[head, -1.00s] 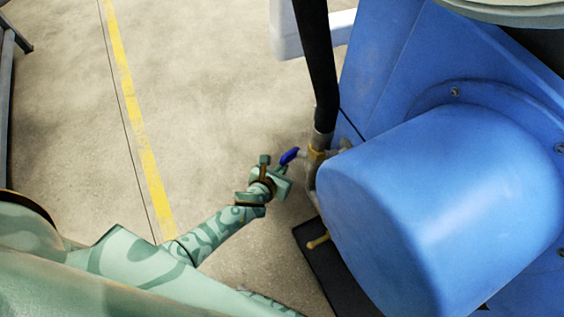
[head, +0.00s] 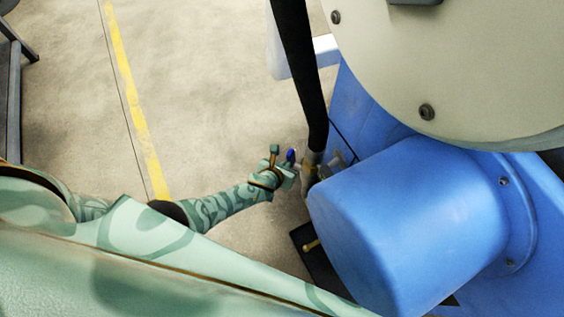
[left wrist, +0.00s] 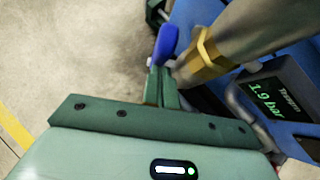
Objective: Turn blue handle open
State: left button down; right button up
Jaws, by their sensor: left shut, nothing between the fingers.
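The blue handle (head: 291,155) is a small dark blue lever beside the brass fitting under the black hose. In the left wrist view the blue handle (left wrist: 166,43) stands just beyond my fingertips, beside the brass nut (left wrist: 203,58). My left gripper (head: 287,169) is at the handle, on its near left side. In the left wrist view the left gripper's fingers (left wrist: 160,78) are together with nothing between them. They look very close to the handle's lower end; I cannot tell if they touch. My right gripper is not in view.
The black hose (head: 300,75) runs up from the fitting. The blue machine housing (head: 405,220) and a large pale round part (head: 460,65) fill the right. A pressure display (left wrist: 275,100) reads 1.9 bar. Open concrete floor (head: 200,90) with a yellow line lies left.

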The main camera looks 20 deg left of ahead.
pick_arm(q)
jog(key=shift+w+r, duration=0.4)
jog(key=shift+w, duration=0.45)
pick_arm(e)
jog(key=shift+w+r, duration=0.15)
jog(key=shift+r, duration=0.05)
pick_arm(q)
jog(key=shift+w, duration=0.1)
